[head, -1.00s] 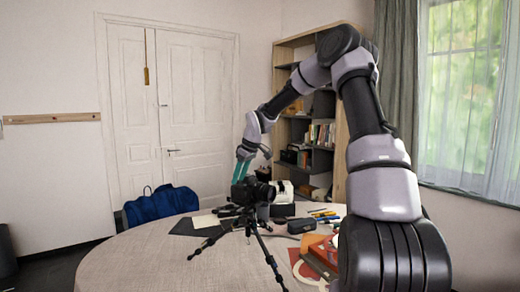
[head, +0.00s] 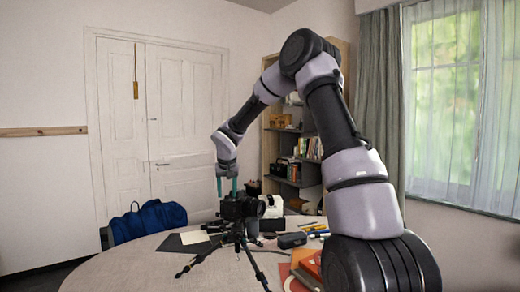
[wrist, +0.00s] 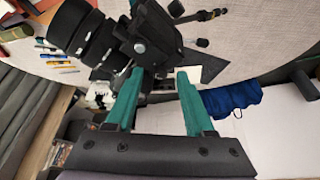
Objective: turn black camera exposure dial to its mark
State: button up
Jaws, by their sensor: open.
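The black camera (head: 241,208) stands on a black tripod (head: 236,238) on the round table. It also shows large in the wrist view (wrist: 150,30), with its thick lens (wrist: 85,35) to the left. A small round grey-faced part (wrist: 140,47) on the camera body may be the exposure dial; its mark is too small to make out. My gripper (head: 227,182) points down just above the camera's left part. In the wrist view its teal fingers (wrist: 160,75) are apart, with the camera beyond their tips. I cannot tell whether a fingertip touches the camera.
Dark and pale sheets (head: 184,241) lie left of the tripod on the table (head: 130,272). A white-and-black device (head: 271,206), a dark case (head: 291,240), pens and red books crowd the right. A blue bag (head: 148,221) is behind the table. The front left tabletop is clear.

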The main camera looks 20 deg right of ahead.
jog(key=m, duration=0.2)
jog(key=m+h, duration=0.1)
jog(key=shift+a+g, duration=0.25)
jog(key=shift+g, duration=0.05)
jog(key=v, duration=1.2)
jog(key=s+d+r, duration=0.2)
jog(key=s, duration=0.5)
jog(key=s+d+r, duration=0.2)
jog(key=s+r, duration=0.1)
jog(key=s, duration=0.5)
jog(key=s+d+r+t+y, duration=0.1)
jog(key=s+d+r, duration=0.1)
jog(key=s, duration=0.5)
jog(key=shift+s+d+r, duration=0.2)
jog(key=shift+d+r, duration=0.05)
jog(key=shift+r, duration=0.4)
